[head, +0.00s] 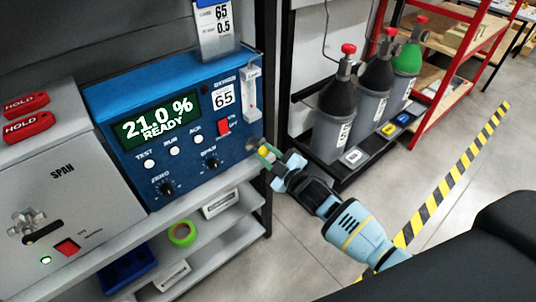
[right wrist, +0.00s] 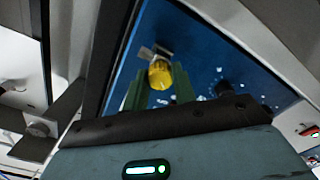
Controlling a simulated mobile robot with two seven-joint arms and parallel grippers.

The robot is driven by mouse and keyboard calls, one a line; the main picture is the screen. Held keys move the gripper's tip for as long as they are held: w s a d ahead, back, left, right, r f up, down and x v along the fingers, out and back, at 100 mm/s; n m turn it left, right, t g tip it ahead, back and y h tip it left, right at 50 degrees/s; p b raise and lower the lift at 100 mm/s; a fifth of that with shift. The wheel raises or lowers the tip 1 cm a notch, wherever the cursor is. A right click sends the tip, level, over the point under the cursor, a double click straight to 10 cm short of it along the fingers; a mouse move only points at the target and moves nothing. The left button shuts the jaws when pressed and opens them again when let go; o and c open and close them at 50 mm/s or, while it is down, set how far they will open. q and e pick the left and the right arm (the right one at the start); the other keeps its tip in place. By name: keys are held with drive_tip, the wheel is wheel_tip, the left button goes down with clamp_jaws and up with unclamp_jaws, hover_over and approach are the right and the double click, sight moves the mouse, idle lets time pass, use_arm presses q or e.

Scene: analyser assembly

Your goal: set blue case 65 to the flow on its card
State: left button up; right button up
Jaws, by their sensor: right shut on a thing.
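The blue case 65 (head: 190,115) stands on the shelf; its display (head: 158,120) reads "21.0 % READY". Its card (head: 214,28) stands on top and reads 65 and 0.5. A clear upright flow tube (head: 251,93) is at the right of its front; its reading is too small to tell. My right gripper (head: 267,153) is at the lower right corner of the front, below the tube. In the right wrist view, its green fingers are on both sides of a yellow knob (right wrist: 160,73), shut on it. The knob sits on a metal fitting on the blue front. My left gripper is out of view.
A grey SPAN box (head: 62,200) with two red HOLD tags (head: 28,127) stands at the left. Gas cylinders (head: 340,105) stand in a rack at the right, behind my arm. Lower shelves hold green tape (head: 183,233) and a blue bin (head: 125,265). The floor at the right is open.

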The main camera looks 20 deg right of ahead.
drive_tip(key=shift+n, duration=1.6)
drive_tip(key=o, duration=1)
drive_tip(key=shift+s+d, duration=0.1)
drive_tip(key=v, duration=0.7)
drive_tip(key=shift+s, duration=0.3)
drive_tip(key=shift+d, duration=0.1)
